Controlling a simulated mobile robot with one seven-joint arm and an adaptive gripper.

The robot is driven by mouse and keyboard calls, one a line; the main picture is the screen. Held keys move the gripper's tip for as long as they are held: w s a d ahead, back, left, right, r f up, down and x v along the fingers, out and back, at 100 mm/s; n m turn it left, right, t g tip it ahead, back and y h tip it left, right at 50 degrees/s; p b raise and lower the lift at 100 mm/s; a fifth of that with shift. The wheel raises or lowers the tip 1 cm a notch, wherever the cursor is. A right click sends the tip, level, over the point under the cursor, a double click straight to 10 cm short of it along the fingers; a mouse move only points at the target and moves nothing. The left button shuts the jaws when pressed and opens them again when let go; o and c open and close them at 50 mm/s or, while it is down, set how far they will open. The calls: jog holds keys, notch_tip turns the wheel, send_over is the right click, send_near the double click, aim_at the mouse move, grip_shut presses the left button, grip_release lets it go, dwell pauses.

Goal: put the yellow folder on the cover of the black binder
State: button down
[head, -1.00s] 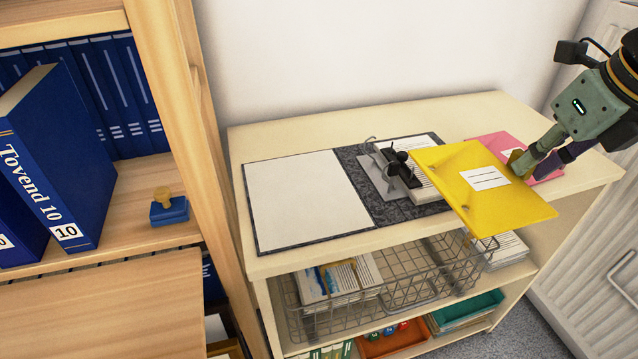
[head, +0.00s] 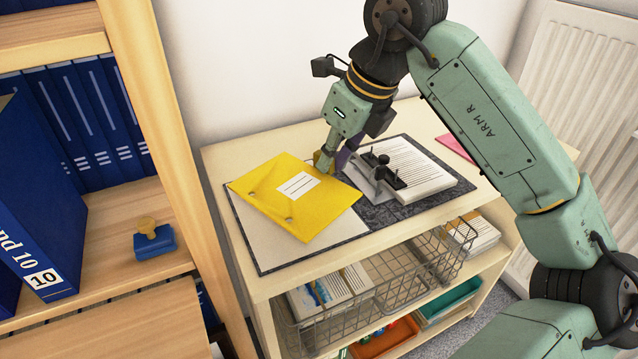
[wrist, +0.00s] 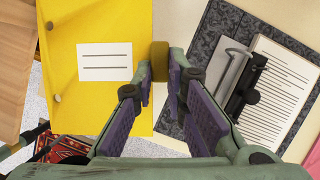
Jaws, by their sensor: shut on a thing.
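The yellow folder (head: 315,215), with a white label, is over the left, pale-lined cover of the open black binder (head: 268,243). Strips of that cover show past the folder's left and lower edges. My gripper (head: 324,163) is shut on the folder's far right edge in the head view. The wrist view also shows the folder (wrist: 105,25) at the left and my fingers (wrist: 160,75) at its edge. The folder appears held above the cover, but the gap is hard to judge. The binder's right half (wrist: 210,45) holds a paper stack under a dark clamp.
A pink item (head: 455,148) lies on the shelf top, partly behind my arm. A wire basket (head: 385,285) with papers is on the level below. A wooden shelf unit (head: 160,110) with blue binders stands close on the left. A stamp (head: 153,240) sits in it.

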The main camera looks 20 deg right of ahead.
aim_at(331, 182)
jog(key=shift+a+f, duration=0.1)
jog(key=shift+f, duration=2.75)
jog(key=shift+f, duration=0.2)
jog(key=c, duration=1.6)
grip_release()
jog(key=shift+r, duration=0.15)
jog(key=shift+r+p, duration=0.2)
jog(key=shift+p, duration=0.1)
jog(key=v, duration=1.1)
jog(key=shift+r+b, duration=0.3)
jog(key=shift+r, duration=0.05)
